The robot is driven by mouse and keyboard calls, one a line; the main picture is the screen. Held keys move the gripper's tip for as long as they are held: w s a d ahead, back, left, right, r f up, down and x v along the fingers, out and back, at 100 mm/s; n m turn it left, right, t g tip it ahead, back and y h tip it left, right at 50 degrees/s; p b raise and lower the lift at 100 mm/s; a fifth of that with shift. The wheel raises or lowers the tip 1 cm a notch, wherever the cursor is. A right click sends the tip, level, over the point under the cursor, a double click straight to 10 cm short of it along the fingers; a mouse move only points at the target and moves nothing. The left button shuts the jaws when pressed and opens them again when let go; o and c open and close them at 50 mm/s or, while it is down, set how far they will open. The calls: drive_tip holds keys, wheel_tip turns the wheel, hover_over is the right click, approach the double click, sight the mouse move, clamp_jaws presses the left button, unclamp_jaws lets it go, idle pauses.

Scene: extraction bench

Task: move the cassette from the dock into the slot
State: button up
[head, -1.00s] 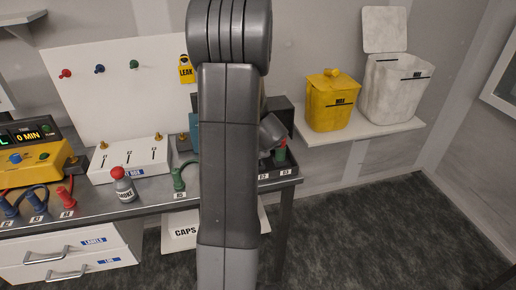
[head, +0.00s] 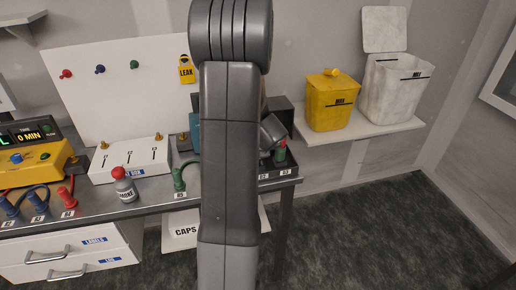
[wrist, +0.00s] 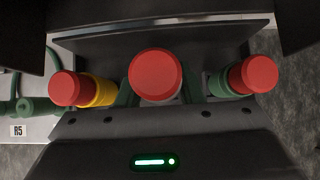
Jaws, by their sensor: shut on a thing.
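In the wrist view, a red-capped cassette (wrist: 155,75) stands in the middle, close to the camera. My gripper (wrist: 157,94) is shut on it; the cap hides most of the grip. Two more red-capped pieces flank it, a yellow-banded one (wrist: 98,90) at left and a green-banded one (wrist: 222,83) at right. They are in or over a dark dock (wrist: 85,125); I cannot tell whether the held cassette is raised from it. I cannot make out the slot.
A yellow bin (head: 331,103) and a white bin (head: 398,90) are on a shelf at right. The floor at right is clear.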

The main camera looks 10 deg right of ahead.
drive_tip(key=shift+f+b, duration=1.1)
drive_tip(key=shift+f, duration=0.35)
drive_tip(key=o, duration=1.3)
drive_tip(key=shift+c, duration=0.2)
drive_tip(key=p+v, duration=0.2)
drive_tip(key=v, duration=1.2)
drive_tip(key=shift+w+f, duration=0.1)
drive_tip(key=shift+f, duration=0.05)
drive_tip(key=b+x, duration=0.2)
drive_tip(key=x, duration=1.1)
drive_tip(key=shift+w+f, duration=0.15)
drive_tip(key=shift+f, duration=0.05)
drive_tip(key=shift+w+r, duration=0.1)
drive_tip(key=shift+r, duration=0.15)
